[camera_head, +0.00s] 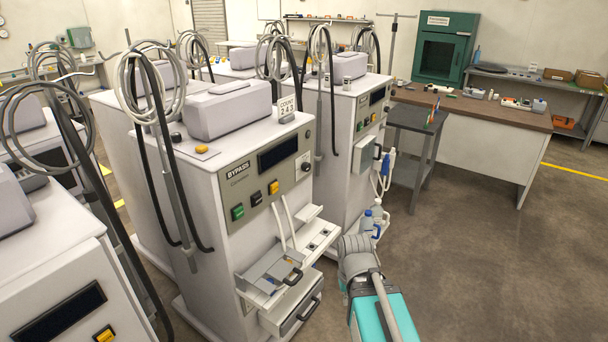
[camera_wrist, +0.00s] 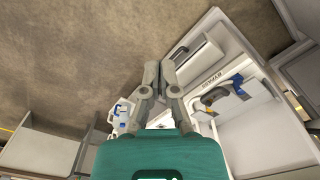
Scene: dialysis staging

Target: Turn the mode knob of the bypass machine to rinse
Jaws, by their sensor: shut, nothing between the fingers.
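The bypass machine (camera_head: 245,200) is a white cabinet in the middle of the head view. In the head view my arm is at lower right, apart from the knob. I cannot make out the knob in the wrist view.
An open drawer (camera_head: 293,304) and a tray with a black handle (camera_head: 272,270) jut from the machine's front. White jugs (camera_head: 367,222) stand by the neighbouring machine. A dark side table (camera_head: 418,119) and a long desk (camera_head: 480,112) stand behind. The floor at right is clear.

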